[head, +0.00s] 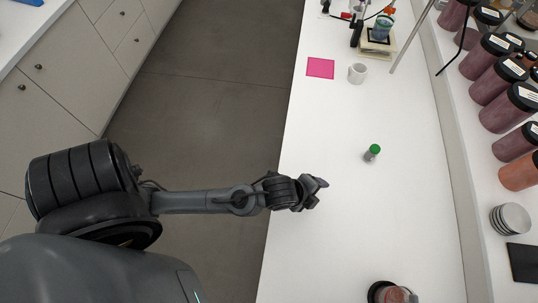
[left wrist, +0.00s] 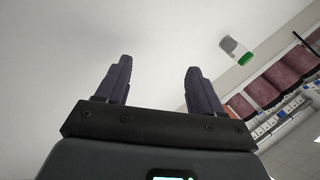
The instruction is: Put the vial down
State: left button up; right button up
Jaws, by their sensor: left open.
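A small vial with a green cap (head: 372,152) stands on the white table (head: 345,235), near the middle of the head view. It also shows in the left wrist view (left wrist: 236,50), beyond and to the right of the fingers. My left gripper (head: 319,184) is to the left of the vial in the head view, apart from it. In the left wrist view its two fingers (left wrist: 160,82) are spread with nothing between them. My right gripper is not in view.
A pink square (head: 320,68) and a white cup (head: 357,73) lie farther back, near a scale (head: 377,41). Pigment jars (head: 509,107) line the shelf at right. A dark-rimmed jar (head: 392,293) is at the near edge. Table around the vial is clear.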

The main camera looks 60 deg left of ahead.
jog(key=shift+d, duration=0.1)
pick_arm(q)
jog(key=s+a+n+g, duration=0.2)
jog(key=s+n, duration=0.4)
jog(key=n, duration=0.1)
jog(key=s+a+n+g, duration=0.2)
jog(key=s+a+n, duration=0.1)
jog(key=s+n, duration=0.3)
jog(key=shift+s+a+n+y, duration=0.15)
jog(key=shift+a+n+y, duration=0.1)
jog(key=shift+n+y, duration=0.15)
jog(key=shift+f, duration=0.1)
